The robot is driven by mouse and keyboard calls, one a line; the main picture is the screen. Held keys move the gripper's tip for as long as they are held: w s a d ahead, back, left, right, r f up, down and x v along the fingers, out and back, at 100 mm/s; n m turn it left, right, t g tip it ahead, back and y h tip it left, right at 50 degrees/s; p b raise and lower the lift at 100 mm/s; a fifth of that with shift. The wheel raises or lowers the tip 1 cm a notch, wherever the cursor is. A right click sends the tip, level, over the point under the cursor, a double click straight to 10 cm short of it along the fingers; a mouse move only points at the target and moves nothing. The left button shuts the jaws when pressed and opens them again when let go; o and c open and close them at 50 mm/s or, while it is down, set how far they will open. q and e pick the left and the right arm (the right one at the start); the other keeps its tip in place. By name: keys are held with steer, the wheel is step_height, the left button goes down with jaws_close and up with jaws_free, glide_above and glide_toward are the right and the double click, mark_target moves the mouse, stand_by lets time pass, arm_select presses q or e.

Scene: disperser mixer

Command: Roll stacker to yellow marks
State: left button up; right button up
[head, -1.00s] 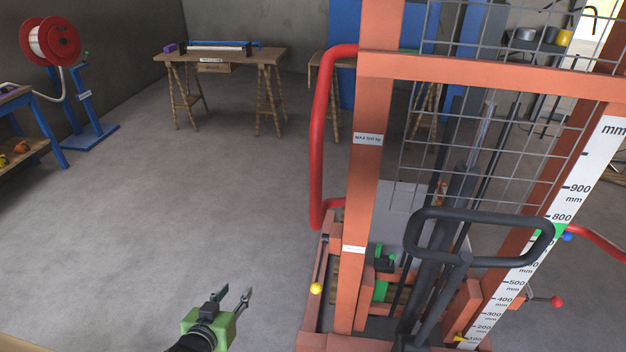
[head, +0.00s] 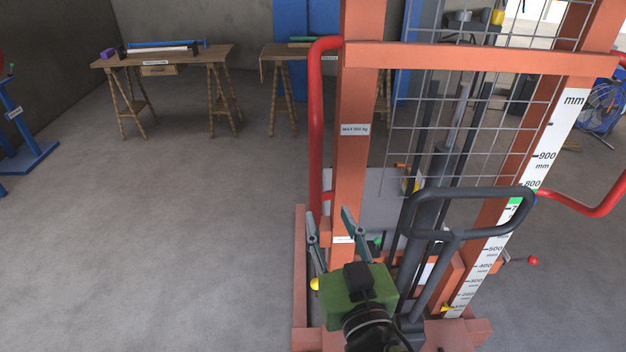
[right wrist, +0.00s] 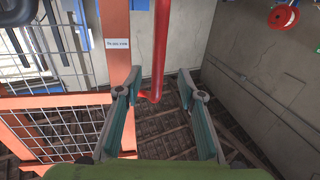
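The stacker (head: 354,190) stands upright at right of centre in the head view, with an orange-red frame, wire mesh and a black tiller loop (head: 468,196). A red side handle (head: 316,130) runs down its left post; it also shows in the right wrist view (right wrist: 160,45). My right gripper (head: 331,226) is open and empty. Its fingers point at the lower part of that handle. In the right wrist view (right wrist: 160,85) the handle appears between the spread fingertips; I cannot tell whether they touch it. My left gripper is not in view. I see no yellow floor marks.
A second red handle (head: 590,208) sticks out on the stacker's right. A wooden trestle table (head: 170,62) stands at the back left, and a blue stand (head: 25,130) at the far left. A blue fan (head: 602,108) stands at right. The floor left of the stacker is clear.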

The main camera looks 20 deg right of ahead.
mark_target(316, 184)
steer(key=w+p, duration=0.1)
steer(key=w, duration=0.3)
steer(key=w+p, duration=0.1)
steer(key=w, duration=0.3)
steer(key=w+d+p, duration=0.1)
steer(key=w, duration=0.4)
steer(key=shift+d+p, duration=0.1)
steer(key=shift+p, duration=0.25)
steer(key=shift+s, duration=0.1)
jaws_close()
